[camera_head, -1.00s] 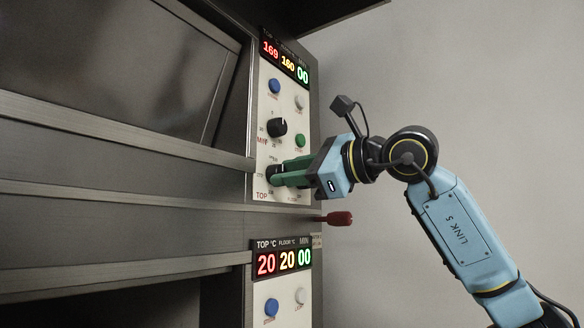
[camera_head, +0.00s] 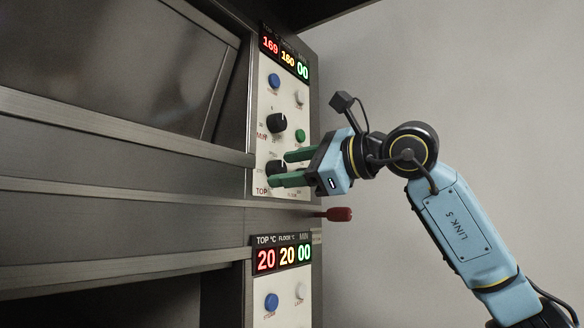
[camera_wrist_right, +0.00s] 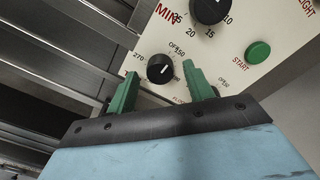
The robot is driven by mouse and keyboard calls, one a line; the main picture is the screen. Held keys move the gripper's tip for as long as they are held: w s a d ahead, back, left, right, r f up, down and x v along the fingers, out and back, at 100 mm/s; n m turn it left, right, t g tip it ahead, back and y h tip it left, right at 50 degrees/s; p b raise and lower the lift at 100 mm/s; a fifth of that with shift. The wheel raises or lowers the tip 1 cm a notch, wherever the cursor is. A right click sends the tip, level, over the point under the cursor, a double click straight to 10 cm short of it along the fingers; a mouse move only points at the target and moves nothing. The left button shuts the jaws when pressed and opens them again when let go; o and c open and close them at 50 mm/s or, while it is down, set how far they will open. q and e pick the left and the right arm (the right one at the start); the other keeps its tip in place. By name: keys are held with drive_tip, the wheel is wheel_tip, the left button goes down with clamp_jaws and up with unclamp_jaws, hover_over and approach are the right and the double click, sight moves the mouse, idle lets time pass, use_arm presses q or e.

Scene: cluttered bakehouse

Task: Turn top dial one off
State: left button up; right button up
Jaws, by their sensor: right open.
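The top dial (camera_head: 275,167) is a small black knob low on the upper oven's white control panel, beside the red word TOP. It also shows in the wrist view (camera_wrist_right: 160,68), with OFF, 150 and 270 marked around it. My right gripper (camera_head: 280,170) is open, its two green fingers pointing at the panel. In the wrist view the dial appears between the fingertips (camera_wrist_right: 161,74), with a gap on both sides. The dial's exact pointer setting is too small to read. My left gripper is not in view.
A larger black MIN dial (camera_head: 277,123) sits above, with a green START button (camera_head: 300,136) beside it. The upper display (camera_head: 285,57) reads 169, 160, 00. A red-tipped lever (camera_head: 339,214) sticks out below my gripper. The grey wall to the right is clear.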

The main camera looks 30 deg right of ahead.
drive_tip(key=b+v, duration=0.2)
drive_tip(key=v, duration=1.1)
drive_tip(key=shift+s+b, duration=0.2)
drive_tip(key=shift+b, duration=0.15)
